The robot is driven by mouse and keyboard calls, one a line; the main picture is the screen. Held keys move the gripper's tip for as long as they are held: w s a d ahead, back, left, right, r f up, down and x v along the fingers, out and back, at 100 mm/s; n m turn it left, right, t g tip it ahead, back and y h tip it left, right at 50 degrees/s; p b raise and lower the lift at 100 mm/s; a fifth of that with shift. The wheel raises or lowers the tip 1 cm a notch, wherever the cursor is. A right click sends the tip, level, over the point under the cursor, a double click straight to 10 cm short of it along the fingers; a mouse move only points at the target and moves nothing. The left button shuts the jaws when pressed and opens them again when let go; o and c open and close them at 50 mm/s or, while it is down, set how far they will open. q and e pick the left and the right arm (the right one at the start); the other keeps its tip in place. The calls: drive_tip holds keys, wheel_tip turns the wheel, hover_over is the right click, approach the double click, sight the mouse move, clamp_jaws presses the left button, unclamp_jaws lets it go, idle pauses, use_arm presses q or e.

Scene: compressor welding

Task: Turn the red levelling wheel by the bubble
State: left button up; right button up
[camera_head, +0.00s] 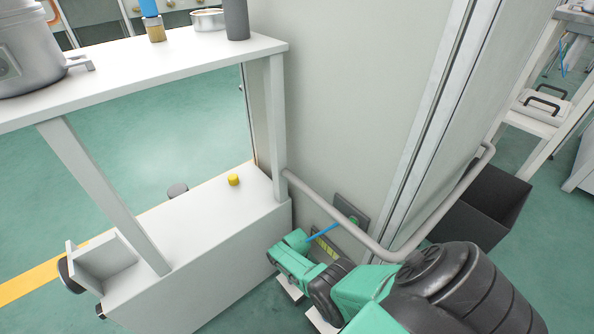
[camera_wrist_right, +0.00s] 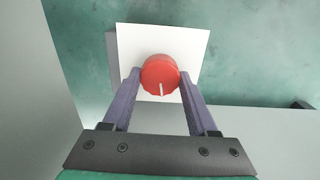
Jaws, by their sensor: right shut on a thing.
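The red levelling wheel (camera_wrist_right: 161,72) shows in the right wrist view, in front of a square white plate (camera_wrist_right: 192,42). A short white mark on its face points down in the picture. My right gripper (camera_wrist_right: 160,82) is shut on the wheel, with one purple finger on each side. In the head view my right arm reaches in from the lower right; its fingers and the wheel are hidden there. I cannot make out the bubble for certain in either view. My left gripper is in neither view.
A white bench with a shelf (camera_head: 160,70) stands at the left, with a yellow knob (camera_head: 233,180) on its lower top. A grey pipe rail (camera_head: 330,213) runs along the cabinet wall (camera_head: 340,90) close to my right arm. A dark bin (camera_head: 485,205) stands at the right.

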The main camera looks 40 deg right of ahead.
drive_tip(key=n, duration=0.3)
drive_tip(key=shift+n, duration=1.9)
drive_tip(key=o, duration=1.4)
